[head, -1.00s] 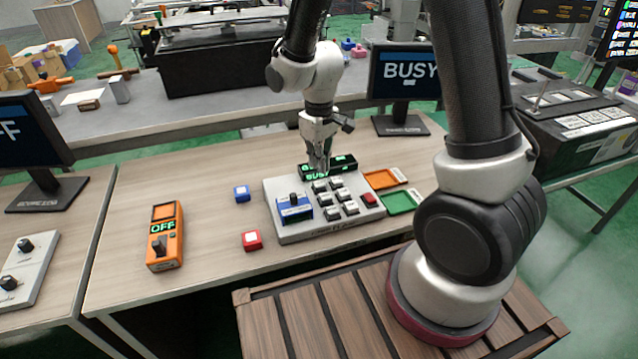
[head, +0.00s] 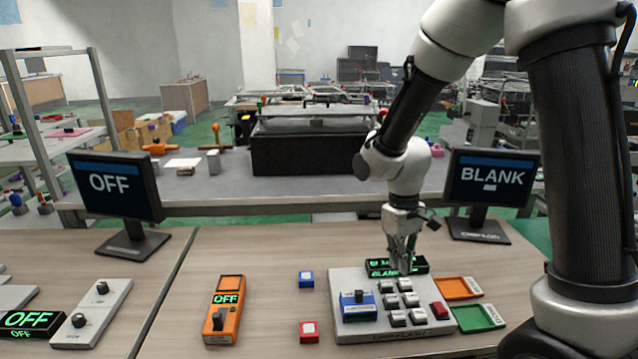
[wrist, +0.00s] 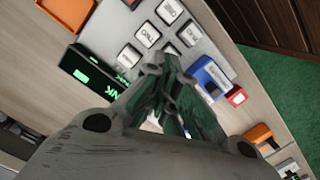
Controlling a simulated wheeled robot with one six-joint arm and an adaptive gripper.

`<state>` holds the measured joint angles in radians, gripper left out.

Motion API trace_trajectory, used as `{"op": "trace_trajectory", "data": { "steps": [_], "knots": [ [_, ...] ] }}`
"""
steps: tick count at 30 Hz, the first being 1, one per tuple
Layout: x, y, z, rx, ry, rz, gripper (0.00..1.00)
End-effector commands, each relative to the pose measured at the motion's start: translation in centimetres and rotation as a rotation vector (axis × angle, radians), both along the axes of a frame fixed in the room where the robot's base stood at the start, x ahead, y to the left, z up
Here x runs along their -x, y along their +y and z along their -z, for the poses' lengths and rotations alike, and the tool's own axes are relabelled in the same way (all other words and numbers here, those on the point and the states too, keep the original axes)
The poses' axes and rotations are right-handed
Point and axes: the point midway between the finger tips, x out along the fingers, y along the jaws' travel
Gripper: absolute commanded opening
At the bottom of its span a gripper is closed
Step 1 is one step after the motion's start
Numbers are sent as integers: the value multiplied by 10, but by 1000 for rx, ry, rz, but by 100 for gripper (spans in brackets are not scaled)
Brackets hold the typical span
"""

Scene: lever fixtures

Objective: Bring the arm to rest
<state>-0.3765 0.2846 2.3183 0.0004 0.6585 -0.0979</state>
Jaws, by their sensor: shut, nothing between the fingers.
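My gripper (head: 404,262) is above the back part of the grey keypad console (head: 350,327), in front of its green-lit display (head: 417,267). The fingers are shut and hold nothing. In the wrist view the gripper (wrist: 167,70) points down over the console, with white keys (wrist: 148,34) beyond the fingertips and the dark display (wrist: 92,76) to the left. I cannot tell whether the fingertips touch the console. My arm stays bent out over the table, and the monitor (head: 487,190) behind it reads BLANK.
An orange switch box (head: 227,300) reading OFF, a blue block (head: 306,279) and a red block (head: 309,331) lie left of the console. An orange tray (head: 458,288) and a green tray (head: 480,317) lie right. A second monitor (head: 113,184) reads OFF.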

Motion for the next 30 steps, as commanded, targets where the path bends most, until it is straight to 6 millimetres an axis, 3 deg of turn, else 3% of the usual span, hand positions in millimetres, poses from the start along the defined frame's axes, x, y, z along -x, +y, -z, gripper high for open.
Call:
{"op": "trace_trajectory", "data": {
  "steps": [1, 8, 15, 19, 24, 30],
  "knots": [
    [14, -7, -13, 8, 15, 20, 0],
    [59, -49, -83, -3, -27, 148, 0],
    [115, -96, -153, -52, -193, 311, 0],
    [139, -115, -180, -81, -315, 381, 0],
    [153, -129, -205, -105, -448, 440, 0],
    [158, -136, -213, -107, -488, 472, 0]
  ]
}}
